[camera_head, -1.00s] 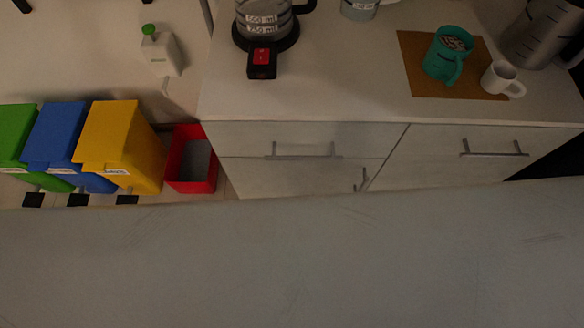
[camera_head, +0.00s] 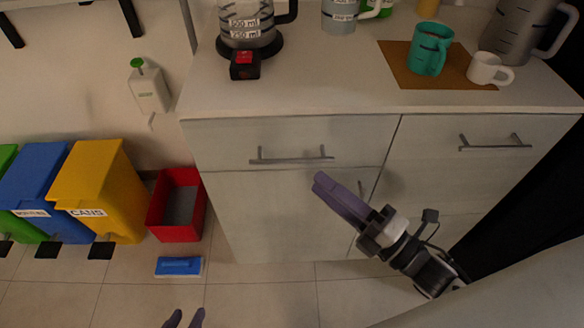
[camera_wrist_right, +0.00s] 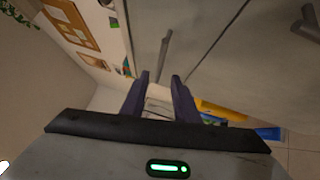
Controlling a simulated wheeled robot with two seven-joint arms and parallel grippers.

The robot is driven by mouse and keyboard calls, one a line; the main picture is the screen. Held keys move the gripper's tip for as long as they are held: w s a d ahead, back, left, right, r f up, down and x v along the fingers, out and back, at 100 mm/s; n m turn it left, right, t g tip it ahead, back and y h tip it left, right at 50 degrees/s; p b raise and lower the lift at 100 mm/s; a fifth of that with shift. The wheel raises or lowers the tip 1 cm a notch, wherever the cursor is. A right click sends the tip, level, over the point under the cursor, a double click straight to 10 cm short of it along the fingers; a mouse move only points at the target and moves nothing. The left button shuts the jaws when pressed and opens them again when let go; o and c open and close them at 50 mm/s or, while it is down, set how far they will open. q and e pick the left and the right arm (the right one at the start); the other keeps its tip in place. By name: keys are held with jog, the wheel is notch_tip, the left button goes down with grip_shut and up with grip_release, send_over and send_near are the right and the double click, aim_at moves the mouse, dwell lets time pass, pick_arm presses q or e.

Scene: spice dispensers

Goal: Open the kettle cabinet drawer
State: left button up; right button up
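The kettle (camera_head: 245,24) is a clear jug with a black handle and base on the counter. Below it, the pale drawer (camera_head: 220,145) with a horizontal bar handle (camera_head: 290,157) looks shut. My right gripper (camera_head: 320,183) is just below and right of that handle, apart from it in the head view. Its two dark fingers are parted and empty in the right wrist view (camera_wrist_right: 160,80). A metal handle (camera_wrist_right: 163,47) lies beyond them there; I cannot tell which one. My left gripper (camera_head: 184,318) shows only its parted fingertips at the bottom edge, over the floor.
A cabinet door with an upright handle (camera_head: 361,188) lies under the drawer. Another drawer handle (camera_head: 494,143) is to the right. Yellow (camera_head: 98,190) and blue bins, a red box (camera_head: 176,205) and a blue item (camera_head: 179,266) are on the floor at left.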

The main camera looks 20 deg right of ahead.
aim_at(292, 161)
jog(key=x, duration=0.9)
jog(key=shift+w, duration=0.1)
jog(key=shift+c, duration=0.3)
grip_shut()
